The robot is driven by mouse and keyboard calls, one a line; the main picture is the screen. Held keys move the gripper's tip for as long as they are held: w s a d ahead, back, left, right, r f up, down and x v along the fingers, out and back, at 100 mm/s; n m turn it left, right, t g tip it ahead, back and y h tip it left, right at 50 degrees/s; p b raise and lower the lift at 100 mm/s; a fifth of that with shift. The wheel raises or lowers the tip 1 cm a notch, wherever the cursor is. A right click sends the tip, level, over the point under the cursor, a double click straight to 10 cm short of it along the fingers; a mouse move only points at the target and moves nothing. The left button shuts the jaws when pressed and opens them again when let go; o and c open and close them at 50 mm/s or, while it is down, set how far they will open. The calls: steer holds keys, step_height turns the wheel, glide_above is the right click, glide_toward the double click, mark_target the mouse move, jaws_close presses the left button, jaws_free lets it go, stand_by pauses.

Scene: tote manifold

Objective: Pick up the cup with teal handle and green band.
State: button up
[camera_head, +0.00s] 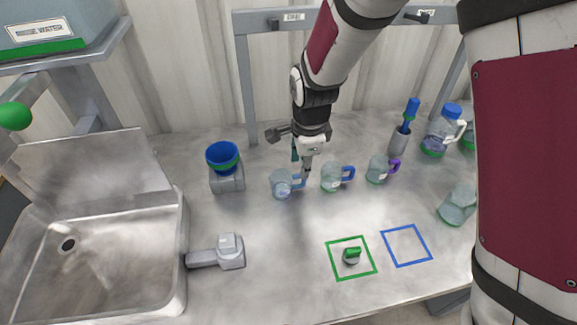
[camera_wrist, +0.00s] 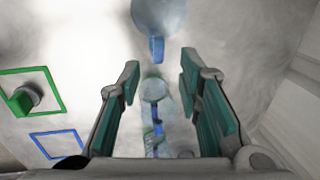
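No cup with both a clear teal handle and green band can be made out. A clear cup with a light blue handle (camera_head: 281,184) stands left of a clear cup with a dark blue handle (camera_head: 332,178). A cup with a purple handle (camera_head: 376,170) stands further right. A greenish clear cup (camera_head: 457,206) shows no handle, partly behind my arm. My gripper (camera_head: 303,160) is open and empty above the first two cups. In the wrist view its teal-padded fingers (camera_wrist: 158,82) are apart, with the dark-blue-handled cup (camera_wrist: 153,91) visible beyond the gap.
A sink (camera_head: 70,250) is at left, with a tap (camera_head: 225,252). A brush holder (camera_head: 399,142) and jug (camera_head: 441,130) stand at the back right. A green-knobbed item (camera_head: 351,256) sits inside the green square; the blue square (camera_head: 406,246) is empty.

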mark_target(288, 183)
steer(key=shift+w+a+f, duration=0.1)
steer(key=shift+w+f, duration=0.05)
steer(key=shift+f, duration=0.9)
steer(key=shift+w+f, duration=0.2)
steer(key=shift+f, duration=0.85)
steer(key=shift+w+a+f, duration=0.1)
steer(key=shift+w+f, duration=0.05)
steer(key=shift+f, duration=0.9)
jaws_close()
